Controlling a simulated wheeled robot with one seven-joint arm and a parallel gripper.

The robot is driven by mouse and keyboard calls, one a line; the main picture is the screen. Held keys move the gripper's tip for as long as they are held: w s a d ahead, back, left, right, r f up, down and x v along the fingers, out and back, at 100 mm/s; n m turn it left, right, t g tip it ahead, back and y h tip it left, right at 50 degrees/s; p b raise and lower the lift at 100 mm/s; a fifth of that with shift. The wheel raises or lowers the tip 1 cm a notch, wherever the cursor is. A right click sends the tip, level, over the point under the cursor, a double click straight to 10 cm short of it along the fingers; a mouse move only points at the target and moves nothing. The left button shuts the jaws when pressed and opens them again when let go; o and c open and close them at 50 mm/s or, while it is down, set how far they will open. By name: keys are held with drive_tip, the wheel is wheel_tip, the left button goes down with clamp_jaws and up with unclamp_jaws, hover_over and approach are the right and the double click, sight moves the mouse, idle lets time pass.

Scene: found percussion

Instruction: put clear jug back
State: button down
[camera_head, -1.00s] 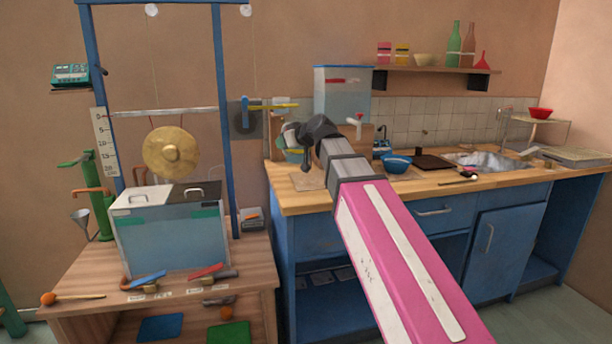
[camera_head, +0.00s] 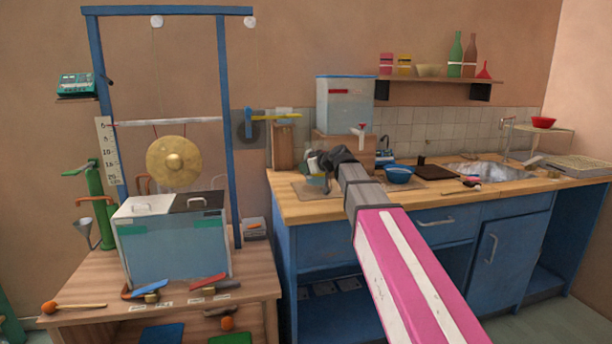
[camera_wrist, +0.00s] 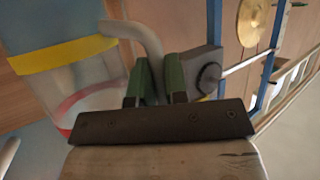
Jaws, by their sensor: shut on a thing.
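My gripper (camera_wrist: 155,82) is shut on the grey handle of the clear jug (camera_wrist: 75,82), which fills the left of the wrist view. The jug is see-through with a yellow band and a red band. In the head view my gripper (camera_head: 328,165) and the jug (camera_head: 317,180) are at the left end of the wooden counter, over a flat tan mat (camera_head: 300,191). My wrist partly hides the jug there. I cannot tell whether its base touches the mat.
A clear tank (camera_head: 345,108) with a tap stands on a wooden block behind my gripper. A blue bowl (camera_head: 399,174) and a dark board (camera_head: 435,172) are to the right on the counter (camera_head: 420,205). A gong (camera_head: 173,160) hangs in a blue frame at left.

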drive_tip(key=shift+f, duration=1.35)
drive_tip(key=c, duration=1.1)
unclamp_jaws()
drive_tip(key=v, duration=1.2)
